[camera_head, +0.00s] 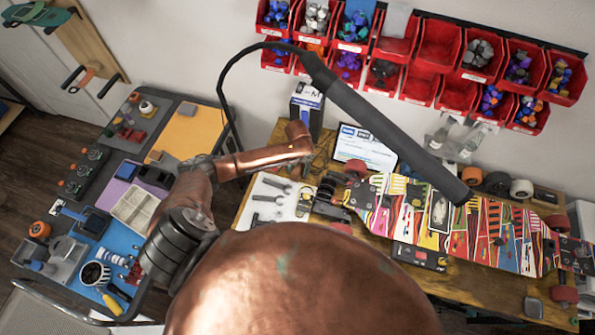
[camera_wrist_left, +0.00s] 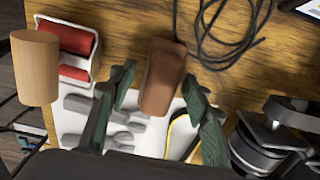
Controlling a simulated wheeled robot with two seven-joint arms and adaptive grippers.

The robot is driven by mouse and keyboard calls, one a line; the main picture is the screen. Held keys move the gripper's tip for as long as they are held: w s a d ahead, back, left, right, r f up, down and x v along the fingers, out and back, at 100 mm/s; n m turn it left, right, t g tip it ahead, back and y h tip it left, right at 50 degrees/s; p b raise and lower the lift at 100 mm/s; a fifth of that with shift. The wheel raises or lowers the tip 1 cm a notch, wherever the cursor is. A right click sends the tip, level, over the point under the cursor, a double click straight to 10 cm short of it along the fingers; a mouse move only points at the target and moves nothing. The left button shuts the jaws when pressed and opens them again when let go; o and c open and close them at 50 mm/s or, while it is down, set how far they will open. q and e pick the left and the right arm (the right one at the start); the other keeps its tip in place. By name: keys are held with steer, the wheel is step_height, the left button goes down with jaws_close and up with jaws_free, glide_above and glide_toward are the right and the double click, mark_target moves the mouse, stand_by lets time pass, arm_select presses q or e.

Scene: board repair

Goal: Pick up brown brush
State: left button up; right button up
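The brown brush (camera_wrist_left: 162,78) shows in the left wrist view, on the wooden table at the upper edge of a white sheet with tools. My left gripper (camera_wrist_left: 159,76) is open, with one dark green finger on each side of the brush. The fingertips seem close to its sides, with small gaps. I cannot tell how far above the table they are. In the head view my copper-coloured left arm covers much of this area, and the fingers and brush are not clear there. My right gripper is not in view.
Left of the brush stand a wooden cylinder (camera_wrist_left: 36,68) and a white holder with red parts (camera_wrist_left: 84,70). A coiled black cable (camera_wrist_left: 222,40) lies upper right. A patterned skateboard deck (camera_head: 465,225) spans the table's right. Red bins (camera_head: 438,45) hang behind.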

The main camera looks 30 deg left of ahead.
arm_select(q)
steer(key=c, duration=1)
steer(key=shift+r, duration=0.1)
steer(key=shift+r, duration=0.25)
step_height(320, 180, up, 2)
steer(key=shift+w+r, duration=0.1)
steer(key=s+d+r, duration=0.1)
steer(key=s+r, duration=0.2)
steer(key=s, duration=0.1)
steer(key=s+d+r, duration=0.1)
steer(key=s+r, duration=0.2)
steer(key=s, duration=0.2)
steer(key=s+d+r, duration=0.2)
steer(key=s+r, duration=0.2)
steer(key=shift+s, duration=0.35)
